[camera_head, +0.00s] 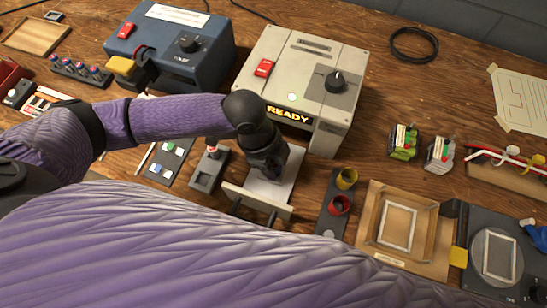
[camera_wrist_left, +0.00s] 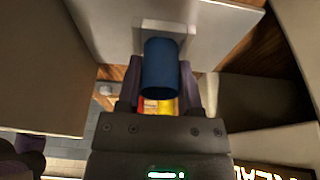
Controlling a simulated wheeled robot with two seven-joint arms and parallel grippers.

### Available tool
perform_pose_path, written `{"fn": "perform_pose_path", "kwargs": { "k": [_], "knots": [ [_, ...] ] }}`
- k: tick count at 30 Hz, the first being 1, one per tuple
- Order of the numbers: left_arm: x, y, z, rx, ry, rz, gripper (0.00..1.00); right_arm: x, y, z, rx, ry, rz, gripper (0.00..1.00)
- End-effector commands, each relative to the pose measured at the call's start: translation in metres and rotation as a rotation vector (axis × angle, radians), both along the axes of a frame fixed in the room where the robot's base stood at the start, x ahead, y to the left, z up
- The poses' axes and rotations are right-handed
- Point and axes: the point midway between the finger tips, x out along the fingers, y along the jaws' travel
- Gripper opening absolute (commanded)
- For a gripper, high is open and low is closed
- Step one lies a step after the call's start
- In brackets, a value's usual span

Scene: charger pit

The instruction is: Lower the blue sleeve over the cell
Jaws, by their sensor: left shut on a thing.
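My left gripper (camera_head: 268,168) points down over the pale tray (camera_head: 257,202) in front of the grey charger (camera_head: 305,75). In the left wrist view, its fingers (camera_wrist_left: 160,85) are shut on the blue sleeve (camera_wrist_left: 161,62), one on either side. The sleeve's far end meets or overlaps a pale square block (camera_wrist_left: 188,27) in the picture; I cannot tell whether they touch. My gripper hides the sleeve in the head view. I cannot make out a cell in or under the sleeve. My right gripper is not in view.
The charger shows a lit READY display (camera_head: 289,115). A grey holder (camera_head: 207,172) with a red-and-white piece stands left of the tray. A dark rack (camera_head: 328,222) with yellow and red cups stands to the right. A blue unit (camera_head: 170,45) is at the back left.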

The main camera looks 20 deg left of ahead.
Motion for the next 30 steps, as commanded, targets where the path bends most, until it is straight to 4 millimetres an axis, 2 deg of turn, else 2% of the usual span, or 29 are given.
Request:
{"fn": "perform_pose_path", "kwargs": {
  "k": [29, 30],
  "knots": [
    [-0.0004, -0.0002, -0.0057, -0.001, 0.001, -0.001, 0.0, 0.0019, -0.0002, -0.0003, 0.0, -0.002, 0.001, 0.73],
    [-0.0004, -0.0002, -0.0057, -0.001, 0.001, -0.001, 0.55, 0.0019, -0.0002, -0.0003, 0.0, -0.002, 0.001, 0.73]
  ]
}}
